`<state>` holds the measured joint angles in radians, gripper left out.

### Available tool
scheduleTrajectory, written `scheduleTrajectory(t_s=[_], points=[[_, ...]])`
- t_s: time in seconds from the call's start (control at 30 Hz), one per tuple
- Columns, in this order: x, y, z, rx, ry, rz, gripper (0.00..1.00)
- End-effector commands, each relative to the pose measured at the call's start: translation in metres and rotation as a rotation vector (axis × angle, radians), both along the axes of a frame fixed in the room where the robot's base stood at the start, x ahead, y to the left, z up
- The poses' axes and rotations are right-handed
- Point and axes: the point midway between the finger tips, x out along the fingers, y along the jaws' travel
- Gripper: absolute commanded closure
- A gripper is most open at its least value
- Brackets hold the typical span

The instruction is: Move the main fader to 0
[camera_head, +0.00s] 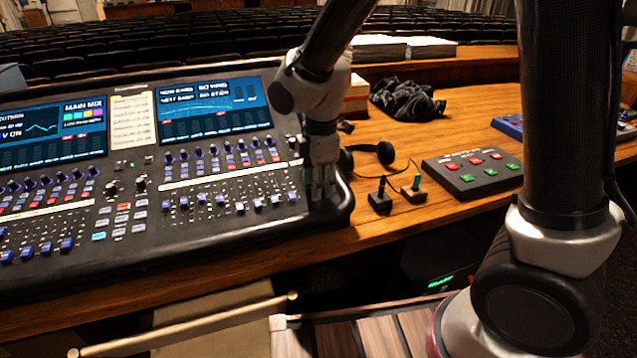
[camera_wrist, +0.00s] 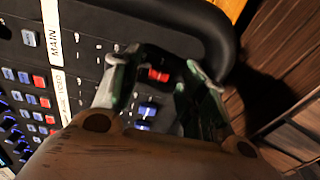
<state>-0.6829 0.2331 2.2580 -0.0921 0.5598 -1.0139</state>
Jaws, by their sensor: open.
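The mixing desk (camera_head: 150,240) fills the left of the head view. My gripper (camera_head: 319,192) points down over its right end, by the last faders. In the wrist view my gripper (camera_wrist: 160,72) is open, with a fingertip on each side of a red fader cap (camera_wrist: 158,75). I see no finger closed on the cap. A blue fader cap (camera_wrist: 147,110) sits nearer the palm, also between the fingers. A white strip (camera_wrist: 53,40) reads MAIN. I cannot tell for sure which cap is the main fader. The head view hides both caps behind my gripper.
Lit screens (camera_head: 213,108) stand at the desk's back. A black cloth (camera_head: 407,98) lies behind. Bare wooden table (camera_head: 475,120) shows between them.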

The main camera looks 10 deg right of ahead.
Motion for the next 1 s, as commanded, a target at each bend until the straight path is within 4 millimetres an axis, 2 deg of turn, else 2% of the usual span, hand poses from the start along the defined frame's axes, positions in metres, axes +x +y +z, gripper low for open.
scheduleTrajectory(t_s=[0.1,0.33,0.37,0.57,0.6,0.83,1.0], points=[[0.000,0.000,-0.006,0.000,0.001,-0.001,0.57],[0.001,0.000,-0.007,0.000,0.000,-0.001,0.57],[0.001,0.000,-0.007,0.000,0.000,-0.002,0.61],[0.001,0.000,-0.007,0.000,0.000,-0.002,0.97],[0.001,0.000,-0.007,0.000,0.000,-0.002,1.00],[0.007,0.002,-0.006,0.000,0.000,-0.003,1.00],[0.042,0.009,-0.003,0.002,-0.002,-0.006,1.00]])
